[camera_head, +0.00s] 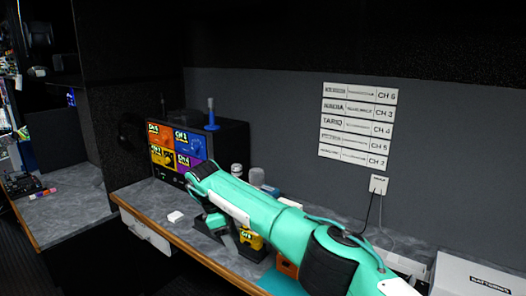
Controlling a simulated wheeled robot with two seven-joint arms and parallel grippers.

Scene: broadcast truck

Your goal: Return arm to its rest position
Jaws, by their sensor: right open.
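My right arm, teal with dark joints, reaches in from the lower right across the counter (196,238). My right gripper (226,238) hangs at the end of it, low over the counter in front of the monitor. It is open, and I see nothing held in it. A yellow item (251,239) shows just right of the gripper, partly hidden by my arm; I cannot tell if they touch. My left gripper is not in view.
A monitor (175,147) with four coloured panels stands at the back left, a blue item (211,126) on top. A small white block (175,216) lies near the counter's front edge. Channel labels (357,126) and a white socket (378,185) are on the wall. A white box (470,277) stands far right.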

